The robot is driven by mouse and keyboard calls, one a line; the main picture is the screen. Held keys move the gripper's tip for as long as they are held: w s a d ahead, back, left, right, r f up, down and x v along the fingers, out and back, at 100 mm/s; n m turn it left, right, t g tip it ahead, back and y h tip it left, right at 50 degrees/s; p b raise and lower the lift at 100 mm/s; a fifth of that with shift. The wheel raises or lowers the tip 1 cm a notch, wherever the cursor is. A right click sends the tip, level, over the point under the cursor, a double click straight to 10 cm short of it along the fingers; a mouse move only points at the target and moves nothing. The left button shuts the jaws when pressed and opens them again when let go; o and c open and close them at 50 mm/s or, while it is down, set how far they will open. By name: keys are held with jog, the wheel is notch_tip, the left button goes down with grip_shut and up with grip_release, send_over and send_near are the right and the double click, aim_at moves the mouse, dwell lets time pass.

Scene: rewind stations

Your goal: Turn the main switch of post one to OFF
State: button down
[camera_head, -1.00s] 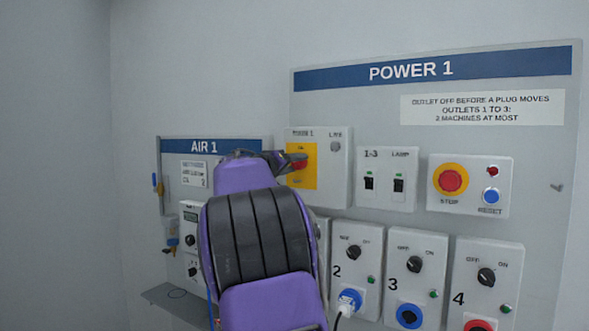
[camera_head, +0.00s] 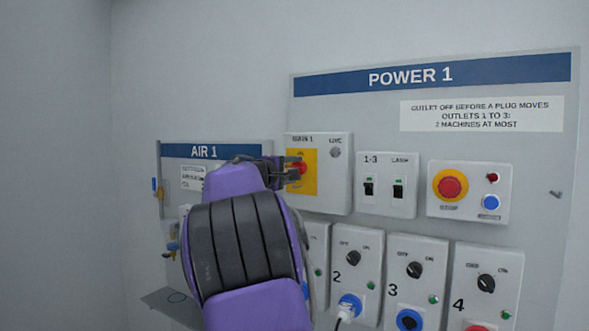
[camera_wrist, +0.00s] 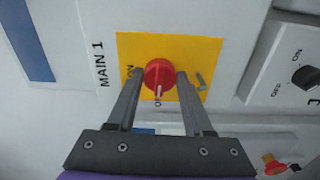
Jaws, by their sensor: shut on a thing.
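The main switch is a red rotary knob (camera_wrist: 158,74) on a yellow plate (camera_wrist: 214,46), on the white box (camera_head: 340,180) at the upper left of the POWER 1 panel. My gripper (camera_wrist: 162,76) reaches it from the front, one finger on each side of the knob, and is shut on it. A pale mark on the knob points toward the bottom of the wrist view. Lettering by the left finger looks like ON; the other lettering is partly hidden or too small to read. In the head view my gripper (camera_head: 293,172) covers part of the knob.
A switch box marked 1-3 and LAMP (camera_head: 386,185) is close on the right. Beyond it are the red stop button (camera_head: 452,187) and the blue reset button (camera_head: 490,202). Outlet boxes with black knobs (camera_head: 353,258) lie below. The AIR 1 panel (camera_head: 225,152) is behind my arm.

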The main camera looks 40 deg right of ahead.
jog(key=shift+n, duration=0.4)
jog(key=shift+c, duration=1.5)
grip_release()
jog(key=shift+f, duration=0.1)
